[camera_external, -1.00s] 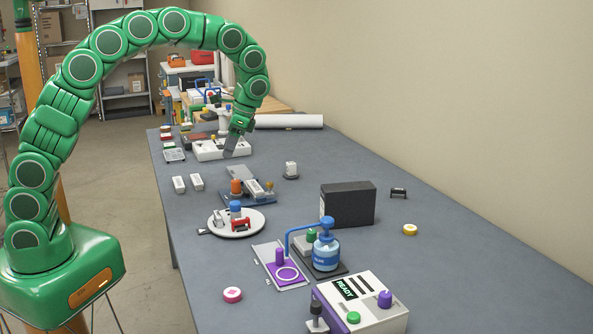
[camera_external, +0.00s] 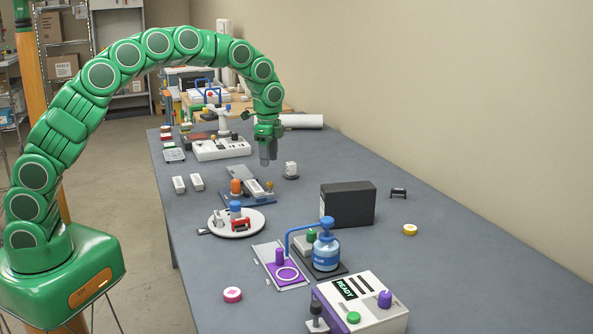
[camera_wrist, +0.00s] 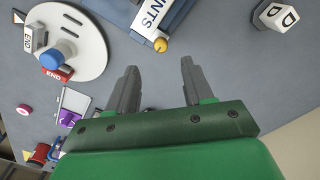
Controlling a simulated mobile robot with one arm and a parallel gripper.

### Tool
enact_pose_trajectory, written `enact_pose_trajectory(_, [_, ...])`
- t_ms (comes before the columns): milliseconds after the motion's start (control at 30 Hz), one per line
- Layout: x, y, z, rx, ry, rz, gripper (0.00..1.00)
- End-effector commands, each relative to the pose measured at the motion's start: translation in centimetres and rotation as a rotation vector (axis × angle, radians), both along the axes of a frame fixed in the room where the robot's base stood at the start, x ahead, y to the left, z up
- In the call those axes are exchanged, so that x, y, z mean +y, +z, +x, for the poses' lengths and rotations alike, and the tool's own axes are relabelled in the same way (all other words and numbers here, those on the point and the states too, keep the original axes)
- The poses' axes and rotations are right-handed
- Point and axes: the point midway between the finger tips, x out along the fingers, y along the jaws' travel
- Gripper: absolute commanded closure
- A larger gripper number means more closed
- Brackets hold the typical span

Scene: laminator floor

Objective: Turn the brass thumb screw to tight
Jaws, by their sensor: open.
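The brass thumb screw (camera_external: 270,185) is a small round knob at the right end of a blue-based fixture (camera_external: 263,200) near the middle of the table. In the wrist view the brass knob (camera_wrist: 160,45) shows between and just beyond the fingertips, beside a white labelled block (camera_wrist: 150,18). My gripper (camera_external: 268,158) points down above the table, behind and above the fixture, apart from it. Its two grey fingers (camera_wrist: 160,66) are open and empty. How far the screw is turned cannot be told.
An orange knob (camera_external: 236,187) stands on the fixture's left. A white lettered block (camera_external: 291,169) lies close to the right. A round white plate (camera_external: 237,230) with small parts is in front, and a black box (camera_external: 347,204) stands at right. Table between them is clear.

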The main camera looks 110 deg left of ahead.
Motion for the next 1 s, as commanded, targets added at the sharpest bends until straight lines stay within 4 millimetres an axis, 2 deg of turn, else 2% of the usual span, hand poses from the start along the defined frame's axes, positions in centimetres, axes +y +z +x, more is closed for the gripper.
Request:
enact_pose_trajectory(267, [0.1,-1.8,0.0,-0.001,-0.004,0.001,0.49])
enact_pose_trajectory(500, [0.0,-5.1,-0.1,0.002,-0.003,-0.002,0.49])
enact_pose_trajectory(700, [0.1,-7.3,0.0,-0.001,-0.003,0.003,0.49])
enact_pose_trajectory(1000, [0.1,-7.7,0.0,-0.002,-0.003,0.003,0.49])
